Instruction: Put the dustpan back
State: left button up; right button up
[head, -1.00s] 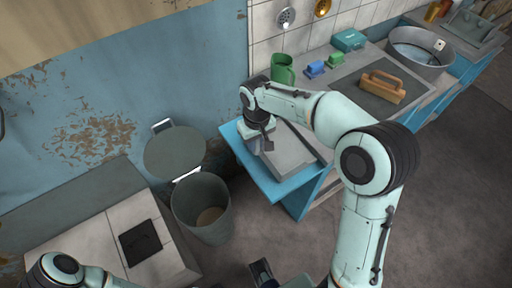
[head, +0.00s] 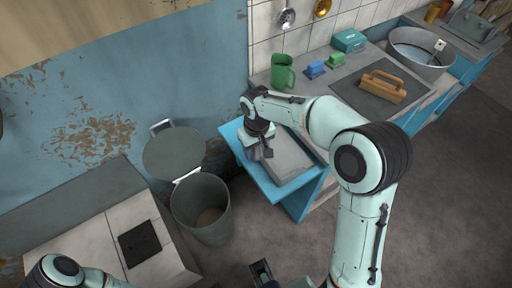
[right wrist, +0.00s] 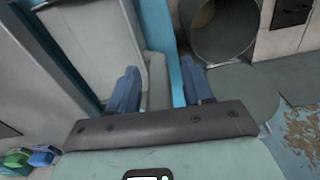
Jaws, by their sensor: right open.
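The dustpan appears to be the flat grey pan (head: 292,152) with a raised rim, lying on the left end of the blue counter (head: 285,188). It also shows at the upper left of the right wrist view (right wrist: 88,38). My right gripper (head: 262,152) is over its left side, pointing down. In the right wrist view my right gripper (right wrist: 160,84) is open, with a pale grey bar, perhaps the handle, between its blue fingers; contact is unclear. A dark gripper part (head: 262,272), likely my left gripper, shows at the bottom edge; its jaws are unclear.
A grey bin (head: 203,207) with its lid raised stands left of the counter. Floor to the right is clear.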

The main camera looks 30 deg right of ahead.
notch_tip(320, 180, up, 12)
jog(key=shift+s+r+p, duration=0.15)
jog(key=shift+r+p, duration=0.05)
jog(key=shift+p, duration=0.8)
